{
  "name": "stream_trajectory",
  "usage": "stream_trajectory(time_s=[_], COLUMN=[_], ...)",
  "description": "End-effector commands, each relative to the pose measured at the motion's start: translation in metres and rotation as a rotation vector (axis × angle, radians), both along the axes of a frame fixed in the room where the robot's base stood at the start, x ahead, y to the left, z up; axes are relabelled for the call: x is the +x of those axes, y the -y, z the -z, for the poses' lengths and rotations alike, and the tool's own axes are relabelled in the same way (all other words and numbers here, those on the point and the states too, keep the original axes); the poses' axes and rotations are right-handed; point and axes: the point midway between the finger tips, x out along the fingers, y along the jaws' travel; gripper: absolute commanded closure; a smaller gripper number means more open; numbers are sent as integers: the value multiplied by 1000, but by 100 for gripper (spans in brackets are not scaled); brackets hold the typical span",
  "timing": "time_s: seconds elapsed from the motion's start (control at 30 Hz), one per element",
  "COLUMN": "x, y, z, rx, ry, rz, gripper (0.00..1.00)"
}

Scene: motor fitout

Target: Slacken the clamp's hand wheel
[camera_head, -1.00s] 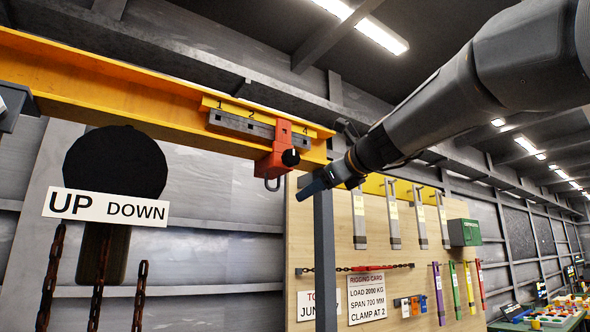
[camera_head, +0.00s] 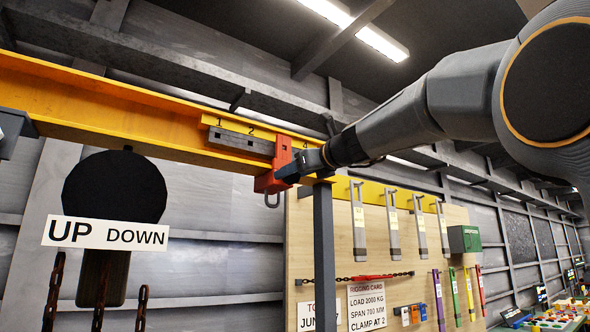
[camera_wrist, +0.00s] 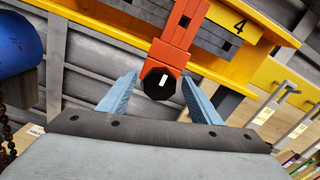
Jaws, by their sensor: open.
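The red-orange clamp (camera_head: 270,180) hangs on the yellow beam (camera_head: 120,116), at the right end of the dark numbered bar, with a hook below it. In the wrist view the clamp (camera_wrist: 182,28) carries a black hand wheel (camera_wrist: 159,84) with a white mark on its face. My gripper (camera_wrist: 160,92) is open, one blue-grey finger on each side of the wheel, with visible gaps. In the head view my gripper (camera_head: 290,172) is at the clamp's right side and hides the wheel.
A grey post (camera_head: 324,250) stands just below my gripper. A wooden board (camera_head: 400,260) behind holds hanging tools, a chain and a rigging card (camera_head: 367,303) reading CLAMP AT 2. An UP DOWN sign (camera_head: 105,233) and hanging chains are at the left.

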Motion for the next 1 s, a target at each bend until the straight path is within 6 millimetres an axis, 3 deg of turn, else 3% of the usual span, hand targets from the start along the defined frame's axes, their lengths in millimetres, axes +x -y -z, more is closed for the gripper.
stream_trajectory(time_s=[0.2, 0.47, 1.0], x=[1, 0, 1], y=[0, 0, 0], z=[1, 1, 3], rx=[0, 0, -147], ry=[0, -1, 99], rz=[0, 1, 1], gripper=[42, 83, 83])
